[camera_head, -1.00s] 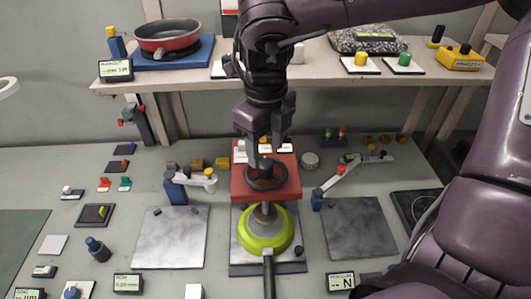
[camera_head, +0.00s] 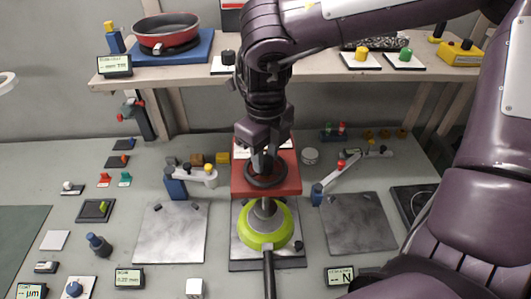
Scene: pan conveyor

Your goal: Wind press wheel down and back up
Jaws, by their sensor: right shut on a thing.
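The press wheel (camera_head: 266,178) is a dark ring with a handle, on top of the red press block (camera_head: 240,184) in the middle of the table. My right gripper (camera_head: 264,166) comes down from above, shut on the press wheel; its fingers partly hide the handle. Below the block, the press's metal ram (camera_head: 266,207) meets a green pan (camera_head: 258,240) with a dark handle pointing to the front. The pan lies on a grey plate (camera_head: 243,264). My left gripper is not in view.
Metal plates lie left (camera_head: 170,242) and right (camera_head: 360,238) of the press, each with a blue-based arm behind it. A back shelf (camera_head: 200,80) holds a red pan (camera_head: 168,33) and several buttons. A small display (camera_head: 340,276) stands front right.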

